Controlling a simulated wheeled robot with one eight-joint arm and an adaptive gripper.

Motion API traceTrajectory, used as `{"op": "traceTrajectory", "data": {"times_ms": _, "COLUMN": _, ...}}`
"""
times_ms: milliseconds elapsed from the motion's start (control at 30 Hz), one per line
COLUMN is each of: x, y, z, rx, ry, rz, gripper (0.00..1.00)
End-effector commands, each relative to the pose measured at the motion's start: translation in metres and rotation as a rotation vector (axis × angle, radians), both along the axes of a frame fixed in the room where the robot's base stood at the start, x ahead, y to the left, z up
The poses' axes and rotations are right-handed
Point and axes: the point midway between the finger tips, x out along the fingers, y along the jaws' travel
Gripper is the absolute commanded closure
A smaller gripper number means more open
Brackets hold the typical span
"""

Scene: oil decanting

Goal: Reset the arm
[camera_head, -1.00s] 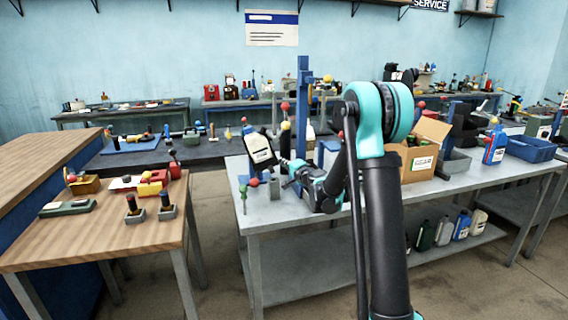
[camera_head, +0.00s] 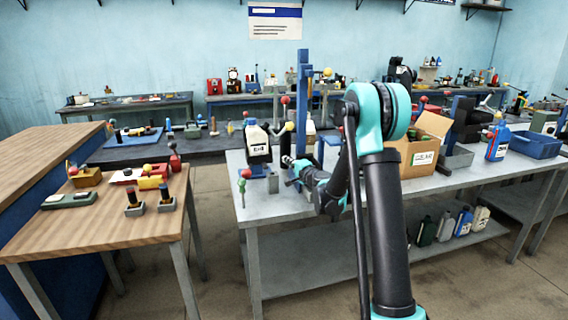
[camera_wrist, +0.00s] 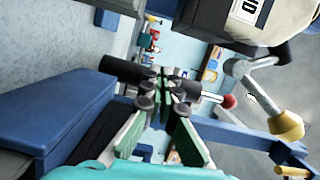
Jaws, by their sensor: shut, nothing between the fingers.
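My gripper (camera_wrist: 165,88) is in the middle of the wrist view, its green-padded fingers shut with nothing between them. A bottle (camera_wrist: 247,12) with a pale label and dark body fills the top right of that view, apart from the fingers. In the head view the bottle (camera_head: 256,142) is upright, pale above and dark below, over the near left corner of the metal bench (camera_head: 290,205). My gripper is just right of and below it there, too small to read. A lever with a red ball (camera_wrist: 228,101) and a yellow knob (camera_wrist: 286,126) lie right of the fingers.
A blue post (camera_head: 304,95) stands behind my gripper. An open cardboard box (camera_head: 424,145), a blue jug (camera_head: 497,141) and a blue bin (camera_head: 537,144) stand to the right on the bench. A wooden table (camera_head: 105,225) with small fixtures is at left, with a floor gap between.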

Motion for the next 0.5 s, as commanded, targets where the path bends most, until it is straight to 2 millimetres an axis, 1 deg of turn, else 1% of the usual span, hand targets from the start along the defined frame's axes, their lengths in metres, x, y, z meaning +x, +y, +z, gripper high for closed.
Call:
{"op": "traceTrajectory", "data": {"times_ms": 33, "x": -0.014, "y": -0.007, "z": 0.000, "rx": 0.000, "ry": 0.000, "rz": -0.001, "gripper": 1.00}}
{"op": "traceTrajectory", "data": {"times_ms": 200, "x": -0.047, "y": -0.026, "z": 0.000, "rx": 0.000, "ry": 0.000, "rz": -0.002, "gripper": 1.00}}
{"op": "traceTrajectory", "data": {"times_ms": 333, "x": -0.066, "y": -0.037, "z": 0.001, "rx": 0.000, "ry": 0.000, "rz": 0.000, "gripper": 1.00}}
{"op": "traceTrajectory", "data": {"times_ms": 500, "x": -0.081, "y": -0.046, "z": 0.001, "rx": 0.000, "ry": 0.000, "rz": 0.000, "gripper": 1.00}}
